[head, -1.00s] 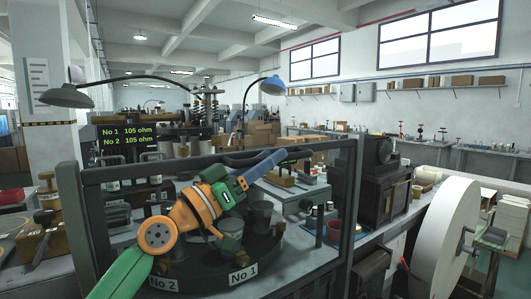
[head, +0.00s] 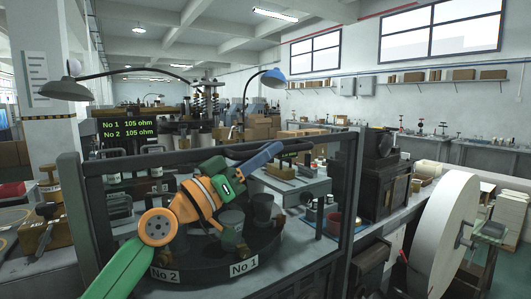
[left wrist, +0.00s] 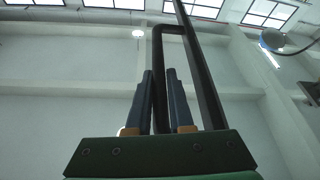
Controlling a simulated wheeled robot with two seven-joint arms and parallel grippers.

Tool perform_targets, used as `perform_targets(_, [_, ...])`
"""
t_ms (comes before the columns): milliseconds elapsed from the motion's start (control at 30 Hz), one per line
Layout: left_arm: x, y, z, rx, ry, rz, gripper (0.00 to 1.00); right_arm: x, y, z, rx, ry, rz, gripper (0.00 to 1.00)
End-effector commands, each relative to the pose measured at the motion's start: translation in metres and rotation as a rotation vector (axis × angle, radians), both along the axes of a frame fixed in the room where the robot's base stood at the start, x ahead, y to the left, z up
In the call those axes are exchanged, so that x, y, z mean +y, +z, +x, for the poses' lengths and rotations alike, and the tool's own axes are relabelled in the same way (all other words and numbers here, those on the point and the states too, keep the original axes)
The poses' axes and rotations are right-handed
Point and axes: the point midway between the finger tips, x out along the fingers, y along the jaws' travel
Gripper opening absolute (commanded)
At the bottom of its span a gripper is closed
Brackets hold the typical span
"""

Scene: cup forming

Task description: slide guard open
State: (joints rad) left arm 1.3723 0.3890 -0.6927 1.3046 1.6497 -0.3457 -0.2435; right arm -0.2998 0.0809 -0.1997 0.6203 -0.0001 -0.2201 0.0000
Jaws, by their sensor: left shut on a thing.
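The guard (head: 358,185) is a dark upright frame standing in front of the round turntable (head: 215,262). A dark handle (head: 232,150) runs along its top bar. My left gripper (head: 275,148) reaches up from the lower left, with its blue fingers at the right part of the handle. In the left wrist view the dark handle loop (left wrist: 158,60) passes between the two blue fingers of my left gripper (left wrist: 161,80), which are shut on it. My arm hides part of the frame's middle and lower left. My right gripper is not in view.
Grey cups (head: 262,208) stand on the turntable behind the frame, near the plates marked No 1 (head: 244,268) and No 2 (head: 165,274). A black machine (head: 385,175) and a large white wheel (head: 445,230) stand at the right. A desk lamp (head: 62,90) hangs at the left.

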Motion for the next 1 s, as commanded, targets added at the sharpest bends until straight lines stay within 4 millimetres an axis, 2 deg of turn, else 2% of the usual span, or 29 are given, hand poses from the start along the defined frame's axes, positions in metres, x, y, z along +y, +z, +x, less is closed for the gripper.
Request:
perform_targets(800, [0.000,-0.001,0.000,0.000,0.000,0.000,0.00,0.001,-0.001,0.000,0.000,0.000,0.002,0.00])
perform_targets(933, [0.000,-0.012,0.000,0.001,0.000,0.001,0.00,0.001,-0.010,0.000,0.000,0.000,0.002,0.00])
perform_targets(1000, [0.000,-0.024,0.000,0.001,0.000,0.001,0.00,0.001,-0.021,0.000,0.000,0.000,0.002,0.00])
